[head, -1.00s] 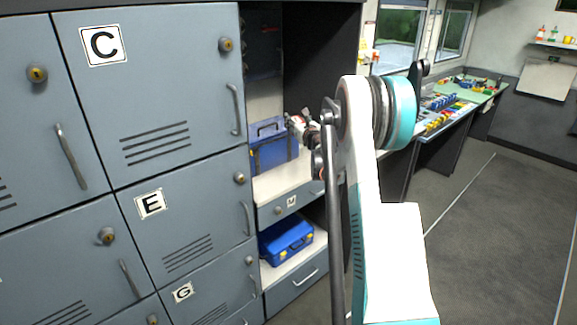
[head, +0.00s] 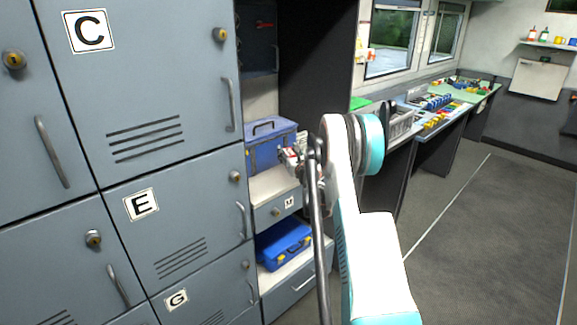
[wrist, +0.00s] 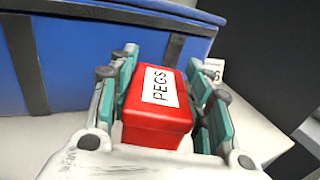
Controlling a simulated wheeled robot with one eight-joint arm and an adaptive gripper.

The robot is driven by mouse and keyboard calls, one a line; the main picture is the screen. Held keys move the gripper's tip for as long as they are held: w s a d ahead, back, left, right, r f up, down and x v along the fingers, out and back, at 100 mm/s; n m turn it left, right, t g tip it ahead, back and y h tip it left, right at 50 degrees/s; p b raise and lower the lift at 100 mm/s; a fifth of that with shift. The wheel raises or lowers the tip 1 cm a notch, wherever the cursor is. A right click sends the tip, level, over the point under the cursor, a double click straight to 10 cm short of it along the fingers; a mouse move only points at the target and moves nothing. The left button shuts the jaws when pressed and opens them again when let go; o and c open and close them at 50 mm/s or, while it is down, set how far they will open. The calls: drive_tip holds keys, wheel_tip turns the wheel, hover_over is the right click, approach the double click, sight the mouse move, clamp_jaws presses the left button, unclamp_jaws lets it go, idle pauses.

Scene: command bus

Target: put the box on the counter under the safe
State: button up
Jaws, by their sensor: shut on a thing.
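A red box labelled PEGS (wrist: 157,105) sits between the green-padded fingers of my gripper (wrist: 163,75), which is shut on it. In the head view my gripper (head: 292,158) is in the shelf niche, just right of the blue case and close over the white counter (head: 268,187). The counter also shows in the wrist view (wrist: 50,132). I cannot tell whether the red box touches it. A dark unit that looks like the safe (head: 257,42) is above the counter, partly cut off by the locker edge.
A large blue case with dark straps (head: 262,150) stands on the counter, close beyond the red box in the wrist view (wrist: 110,55). A blue toolbox (head: 285,245) lies on the lower shelf. Grey lockers (head: 150,85) fill the left. The floor (head: 470,240) at right is clear.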

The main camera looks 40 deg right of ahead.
drive_tip(key=shift+f+b, duration=0.65)
drive_tip(key=shift+f, duration=1.55)
drive_tip(key=shift+f, duration=0.15)
drive_tip(key=o, duration=1.1)
drive_tip(key=shift+r, duration=0.2)
drive_tip(key=p+v, duration=0.2)
drive_tip(key=v, duration=1)
